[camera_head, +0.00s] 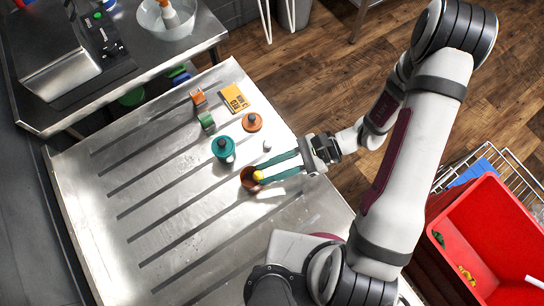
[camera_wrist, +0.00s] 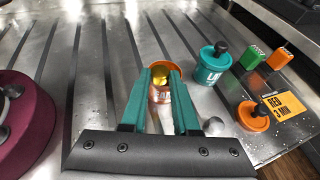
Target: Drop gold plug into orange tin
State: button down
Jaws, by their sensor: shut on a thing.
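The gold plug (camera_head: 258,175) is a small yellow-gold piece between the tips of my gripper (camera_head: 260,176). It also shows in the wrist view (camera_wrist: 160,82), where the green fingers are shut on it. The orange tin (camera_head: 247,183) stands open on the metal table, with a label on its side in the wrist view (camera_wrist: 159,96). The plug and fingertips are over the tin's mouth; I cannot tell how deep the plug sits relative to the rim. The fingers hide part of the tin.
A teal tin with a black-knobbed lid (camera_head: 223,148) stands close by. An orange lid with a black knob (camera_head: 252,123), a small grey ball (camera_head: 267,146), a yellow card (camera_head: 234,99), an orange block (camera_head: 198,97) and a green block (camera_head: 207,121) lie behind. The table's left is clear.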

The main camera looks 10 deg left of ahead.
jog(key=shift+f, duration=0.15)
jog(key=c, duration=0.6)
grip_release()
jog(key=v, duration=1.5)
jog(key=shift+w+d, duration=0.15)
jog(key=shift+d, duration=0.25)
jog(key=s+r+n+t+h, duration=0.2)
jog(key=s+r+h, duration=0.1)
jog(key=s, duration=0.1)
jog(key=s+a+r+n+t+h, duration=0.1)
jog(key=s+r+n+h, duration=0.1)
jog(key=s+r+h, duration=0.1)
jog(key=s+r+n+t+h, duration=0.2)
jog(key=s+r+n+h, duration=0.1)
jog(key=s+r+h, duration=0.1)
jog(key=shift+s+a+r+t, duration=0.3)
jog(key=shift+s+a+r, duration=0.1)
jog(key=shift+s+r, duration=0.3)
